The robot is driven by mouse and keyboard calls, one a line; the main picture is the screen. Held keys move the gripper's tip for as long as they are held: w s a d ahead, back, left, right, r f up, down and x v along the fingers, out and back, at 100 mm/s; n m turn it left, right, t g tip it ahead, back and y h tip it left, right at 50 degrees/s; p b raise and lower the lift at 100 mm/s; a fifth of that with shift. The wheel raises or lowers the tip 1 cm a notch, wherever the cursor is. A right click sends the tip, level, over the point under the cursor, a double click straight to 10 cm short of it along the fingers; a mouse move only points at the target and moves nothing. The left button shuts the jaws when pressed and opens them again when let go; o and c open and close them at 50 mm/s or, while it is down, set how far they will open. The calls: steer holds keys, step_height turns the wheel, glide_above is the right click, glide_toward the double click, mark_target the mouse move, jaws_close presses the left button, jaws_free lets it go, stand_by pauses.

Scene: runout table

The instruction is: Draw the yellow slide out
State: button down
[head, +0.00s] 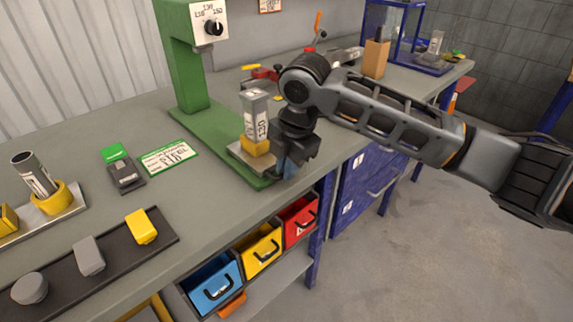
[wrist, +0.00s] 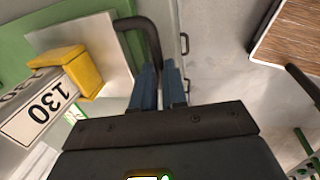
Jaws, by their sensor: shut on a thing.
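A pale metal slide plate (head: 240,157) with a yellow block (head: 255,146) lies on the green base of a press. The block holds an upright grey piece (head: 255,112) with a white label; in the wrist view the label (wrist: 38,110) reads 130. A dark loop handle (wrist: 152,35) stands at the plate's edge in the wrist view. My gripper (head: 286,168) is at the front end of the plate, near the table edge. Its blue fingers (wrist: 159,72) are shut on the handle. The head view hides the handle behind my gripper.
The green press (head: 182,60) has a dial. Blue (head: 213,285), yellow (head: 258,248) and red (head: 300,220) bins sit under the table. A dark tray (head: 120,258) with several small pieces lies at left. Floor (head: 400,260) in front is clear.

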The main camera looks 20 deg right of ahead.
steer(key=shift+s+f, duration=0.1)
steer(key=shift+s, duration=0.1)
steer(key=c, duration=1.2)
jaws_free()
steer(key=shift+o, duration=0.2)
steer(key=v, duration=0.8)
steer(key=shift+b, duration=0.3)
